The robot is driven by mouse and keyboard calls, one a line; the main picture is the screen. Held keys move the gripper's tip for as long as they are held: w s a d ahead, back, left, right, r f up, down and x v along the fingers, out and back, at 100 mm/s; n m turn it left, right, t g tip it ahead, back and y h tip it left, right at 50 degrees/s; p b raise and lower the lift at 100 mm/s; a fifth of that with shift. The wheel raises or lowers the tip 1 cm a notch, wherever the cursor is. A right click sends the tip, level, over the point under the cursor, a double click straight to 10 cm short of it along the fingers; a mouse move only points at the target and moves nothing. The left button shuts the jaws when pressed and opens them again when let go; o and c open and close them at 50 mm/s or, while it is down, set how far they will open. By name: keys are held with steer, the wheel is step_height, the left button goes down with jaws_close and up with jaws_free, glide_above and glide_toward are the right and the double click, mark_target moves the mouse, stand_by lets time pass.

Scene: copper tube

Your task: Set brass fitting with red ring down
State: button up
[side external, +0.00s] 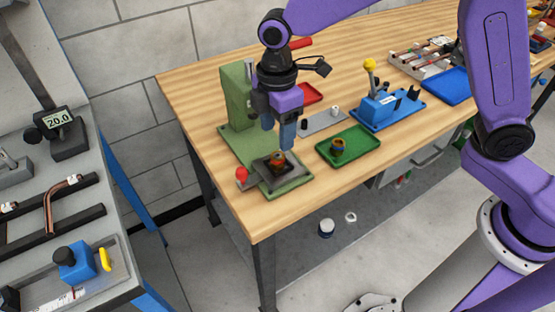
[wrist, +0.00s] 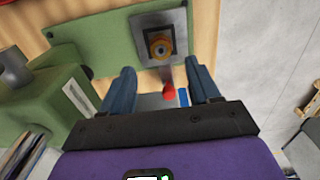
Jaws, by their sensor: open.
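A brass fitting (side external: 278,159) stands in the dark square recess of the metal block (side external: 262,168) on the green press. In the wrist view the fitting (wrist: 160,45) appears as a brass ring with a blue-grey centre; I cannot make out a red ring on it. My gripper (side external: 287,142) is just above and beside the fitting, pointing down, apart from it. In the wrist view its two fingers (wrist: 160,68) are spread with nothing between them. A second brass fitting (side external: 337,147) stands in the green tray (side external: 362,153).
The green press column (side external: 237,96) rises behind my gripper. A red knob (side external: 241,174) sits at the block's left. A grey plate (side external: 324,122), a red tray (side external: 312,94) and a blue fixture (side external: 380,108) lie further back. The wooden bench (side external: 222,184) is clear toward its front left corner.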

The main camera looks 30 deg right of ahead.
mark_target(277, 155)
steer(key=shift+f, duration=3.5)
jaws_close()
